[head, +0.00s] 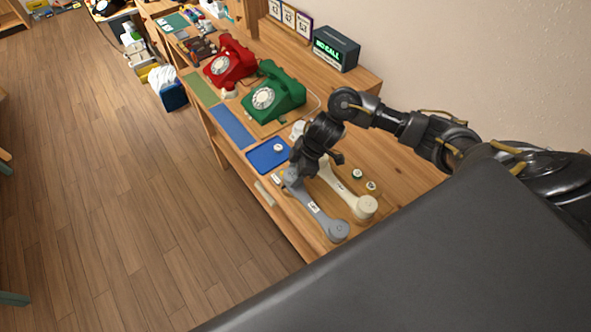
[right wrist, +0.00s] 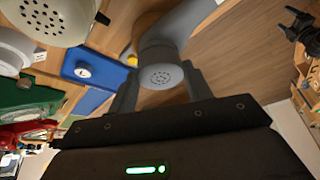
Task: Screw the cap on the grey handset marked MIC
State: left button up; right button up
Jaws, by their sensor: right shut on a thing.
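The grey handset (head: 317,210) lies on the wooden table with a small white label on its grip; I cannot read the label. My right gripper (right wrist: 157,90) is shut on a grey round cap with small holes (right wrist: 161,76). The cap is at the handset's far end, and the handset's neck (right wrist: 180,25) runs up from it in the right wrist view. I cannot tell whether the cap is seated. In the head view my right gripper (head: 303,170) hides most of that end. A dark claw shape (right wrist: 300,28), apparently my left gripper, shows at the wrist view's upper right.
A cream handset (head: 345,190) lies close beside the grey one. A blue tray (head: 260,162) holds a small white round part. Two small round parts (head: 357,174) lie to the right. Green (head: 279,92) and red (head: 231,62) dial phones stand farther back. The table's front edge is close.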

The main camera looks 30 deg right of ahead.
jog(key=o, duration=0.9)
jog(key=shift+o, duration=0.2)
jog(key=v, duration=1)
jog(key=shift+r, duration=0.3)
